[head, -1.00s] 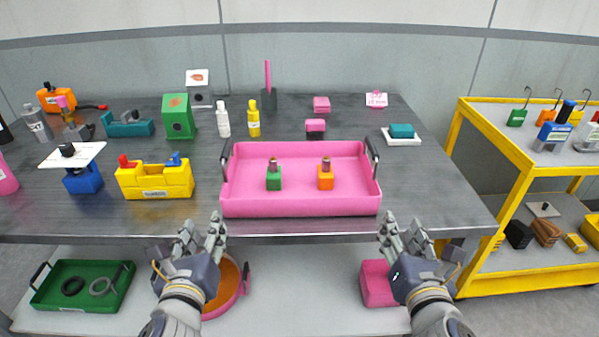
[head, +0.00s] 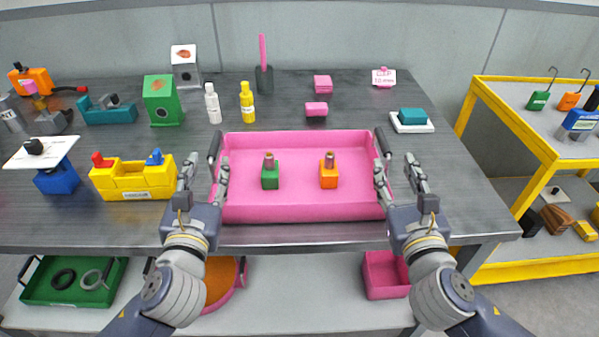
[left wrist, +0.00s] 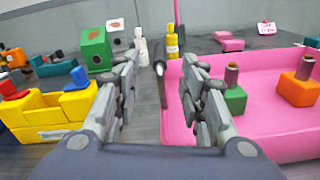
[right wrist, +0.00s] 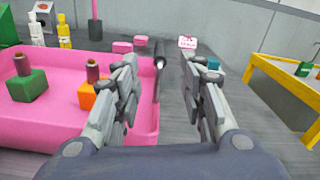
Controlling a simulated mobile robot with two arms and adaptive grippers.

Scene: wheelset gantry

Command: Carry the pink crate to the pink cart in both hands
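The pink crate (head: 300,211) sits on the grey table near its front edge, with a dark handle at each end. It holds a green block (head: 270,178) and an orange block (head: 329,178), each with a brownish peg on top. My left gripper (head: 205,176) is open at the left end, its fingers either side of the left handle (left wrist: 160,79) but short of it. My right gripper (head: 400,173) is open at the right end, the right handle (right wrist: 158,68) showing between its fingers. Both are empty. No pink cart is visible.
A yellow bin (head: 135,182) stands left of the crate. Bottles (head: 213,104), small pink blocks (head: 316,109) and a teal block on a white tray (head: 411,121) stand behind or right. A yellow cart (head: 545,160) stands at the right.

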